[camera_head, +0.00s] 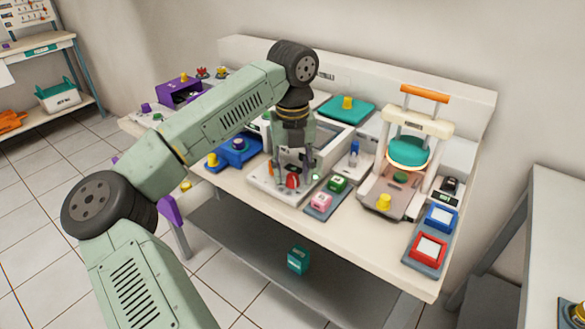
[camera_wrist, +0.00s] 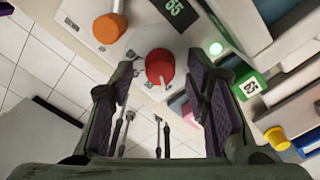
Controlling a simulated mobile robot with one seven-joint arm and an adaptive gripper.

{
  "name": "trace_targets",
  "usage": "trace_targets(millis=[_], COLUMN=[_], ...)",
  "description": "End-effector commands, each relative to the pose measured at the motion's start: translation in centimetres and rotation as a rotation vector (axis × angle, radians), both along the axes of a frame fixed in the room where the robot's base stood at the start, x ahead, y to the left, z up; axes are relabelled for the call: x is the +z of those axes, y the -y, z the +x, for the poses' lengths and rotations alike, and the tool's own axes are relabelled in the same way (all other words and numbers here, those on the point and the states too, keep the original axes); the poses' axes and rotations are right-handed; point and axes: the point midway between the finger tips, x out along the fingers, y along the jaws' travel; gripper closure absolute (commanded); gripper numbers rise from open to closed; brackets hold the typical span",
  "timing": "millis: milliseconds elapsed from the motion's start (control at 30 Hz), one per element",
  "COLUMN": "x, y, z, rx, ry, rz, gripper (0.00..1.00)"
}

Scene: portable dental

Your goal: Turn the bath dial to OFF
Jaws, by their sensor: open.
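A red dial (camera_wrist: 160,68) sits on the front of a white bath unit (camera_wrist: 132,38), beside a dark display with green digits (camera_wrist: 168,10). In the head view the red dial (camera_head: 292,181) shows low between my fingers. My gripper (camera_head: 292,176) points down at the unit's front. In the wrist view my gripper (camera_wrist: 160,76) is open, with one padded finger on each side of the dial and a visible gap at each side. The dial's setting marks are too small to read.
An orange knob (camera_wrist: 108,27) and a lit green button (camera_wrist: 215,48) flank the dial. Pink (camera_head: 321,202) and green (camera_head: 337,184) blocks stand close to the right. A blue device (camera_head: 238,148) is to the left. The table's front edge is near.

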Motion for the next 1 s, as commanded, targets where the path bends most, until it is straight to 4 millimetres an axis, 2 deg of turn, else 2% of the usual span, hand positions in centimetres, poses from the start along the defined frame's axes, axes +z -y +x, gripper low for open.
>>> trace_targets(millis=[300, 900, 1000], x=[-0.25, -0.20, -0.20], y=[0.01, 0.02, 0.02], z=[0.00, 0.00, 0.00], rx=[0.000, 0.000, 0.000], ry=[0.000, 0.000, 0.000], rz=[0.000, 0.000, 0.000], gripper=[0.58, 0.98, 1.00])
